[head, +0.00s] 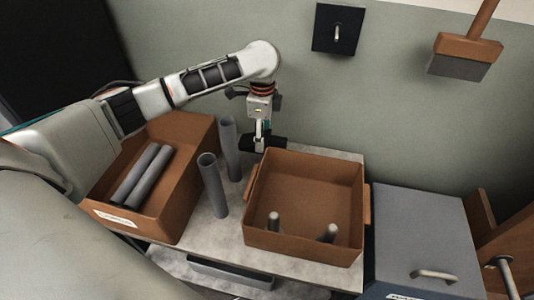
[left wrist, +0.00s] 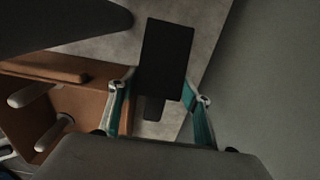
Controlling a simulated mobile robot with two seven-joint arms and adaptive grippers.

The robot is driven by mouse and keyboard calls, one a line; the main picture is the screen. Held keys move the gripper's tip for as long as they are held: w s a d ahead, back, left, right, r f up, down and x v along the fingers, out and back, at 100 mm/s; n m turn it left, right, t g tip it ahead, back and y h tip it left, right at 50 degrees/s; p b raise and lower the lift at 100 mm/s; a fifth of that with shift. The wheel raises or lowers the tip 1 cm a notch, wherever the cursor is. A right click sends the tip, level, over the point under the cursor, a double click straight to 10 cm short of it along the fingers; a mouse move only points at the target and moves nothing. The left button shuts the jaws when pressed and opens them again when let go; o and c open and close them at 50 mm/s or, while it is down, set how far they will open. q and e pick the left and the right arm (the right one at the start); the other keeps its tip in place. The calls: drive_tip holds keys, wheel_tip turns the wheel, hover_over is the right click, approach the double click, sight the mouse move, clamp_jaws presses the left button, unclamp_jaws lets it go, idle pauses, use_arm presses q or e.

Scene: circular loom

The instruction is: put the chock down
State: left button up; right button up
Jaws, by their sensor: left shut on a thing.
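The chock is a black block (head: 274,143) behind the far wall of the right brown box, over the back of the grey table. My left gripper (head: 260,141) points down and is shut on it. In the left wrist view the chock (left wrist: 166,50) shows as a dark rectangle between the teal fingers of my left gripper (left wrist: 157,88), with a smaller dark part below it. The pale tabletop shows around it. I cannot tell whether the chock touches the table. My right gripper is not in view.
A brown box (head: 305,168) with two grey pegs inside stands just in front of the chock. Two grey tubes (head: 213,185) stand upright to its left. Another brown box (head: 190,190) holds lying tubes. A grey cabinet (head: 420,235) is at right; the wall is close behind.

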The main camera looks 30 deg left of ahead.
use_arm(q)
wheel_tip(320, 180, down, 3)
drive_tip(key=shift+r+b, duration=0.15)
drive_tip(key=shift+b, duration=0.2)
drive_tip(key=shift+f, duration=0.25)
wheel_tip(320, 180, down, 3)
drive_tip(key=shift+r+b, duration=0.1)
drive_tip(key=shift+b, duration=0.6)
drive_tip(key=shift+f, duration=0.35)
drive_tip(key=shift+c, duration=0.7)
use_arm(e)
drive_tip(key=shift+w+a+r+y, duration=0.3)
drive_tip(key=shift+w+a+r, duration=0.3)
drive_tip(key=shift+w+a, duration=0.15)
use_arm(q)
drive_tip(key=o, duration=1.5)
drive_tip(key=shift+f, duration=0.1)
drive_tip(key=shift+o, duration=0.2)
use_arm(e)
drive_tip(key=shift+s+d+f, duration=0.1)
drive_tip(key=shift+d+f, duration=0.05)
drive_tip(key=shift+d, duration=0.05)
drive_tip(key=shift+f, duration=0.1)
